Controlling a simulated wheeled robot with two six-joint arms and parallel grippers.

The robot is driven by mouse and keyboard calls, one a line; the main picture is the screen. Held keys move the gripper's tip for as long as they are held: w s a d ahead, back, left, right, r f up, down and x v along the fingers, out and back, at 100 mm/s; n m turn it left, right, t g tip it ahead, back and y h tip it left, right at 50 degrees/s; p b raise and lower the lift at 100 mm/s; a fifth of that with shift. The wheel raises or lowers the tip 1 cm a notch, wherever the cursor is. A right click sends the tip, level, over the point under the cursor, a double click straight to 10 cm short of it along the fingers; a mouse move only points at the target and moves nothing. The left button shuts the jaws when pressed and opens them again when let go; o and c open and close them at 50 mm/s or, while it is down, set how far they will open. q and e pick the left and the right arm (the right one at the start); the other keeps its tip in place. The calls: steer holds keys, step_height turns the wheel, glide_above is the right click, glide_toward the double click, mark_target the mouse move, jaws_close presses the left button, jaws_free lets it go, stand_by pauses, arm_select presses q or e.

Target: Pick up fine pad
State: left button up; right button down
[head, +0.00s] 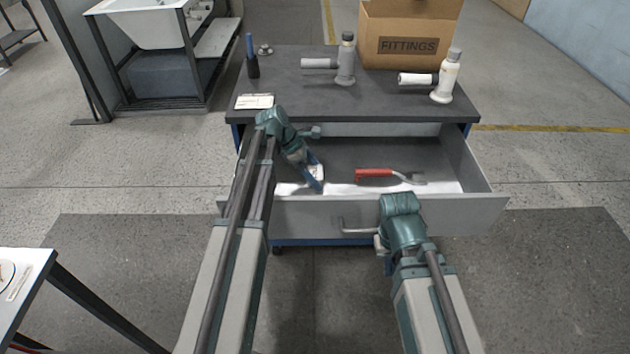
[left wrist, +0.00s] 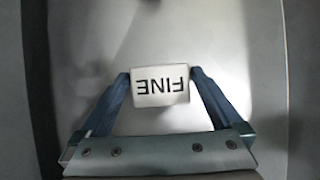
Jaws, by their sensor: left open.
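The fine pad (left wrist: 160,85) is a small white block with FINE in black letters, upside down in the left wrist view. It lies in the open drawer (head: 478,203), and in the head view it is mostly hidden by my left gripper (head: 314,181). My left gripper reaches down into the drawer's left part. In the left wrist view its two blue fingers (left wrist: 160,88) are open, one on each side of the pad. My right arm's wrist is at the drawer front by the handle (head: 355,228); its fingers are hidden.
A red-handled tool (head: 374,174) lies in the drawer to the right of my left gripper. On the cabinet top (head: 300,92) stand a FITTINGS box (head: 408,36), a grey sprayer-like tool (head: 345,62), a white one (head: 446,78), a dark blue tool (head: 252,58) and a white card (head: 254,101).

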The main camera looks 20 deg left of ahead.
mark_target(315, 172)
arm_select(q)
steer(key=c, duration=1.3)
steer(key=shift+r, duration=0.1)
steer(key=shift+r, duration=0.1)
step_height(315, 172, up, 10)
steer(key=p, duration=1)
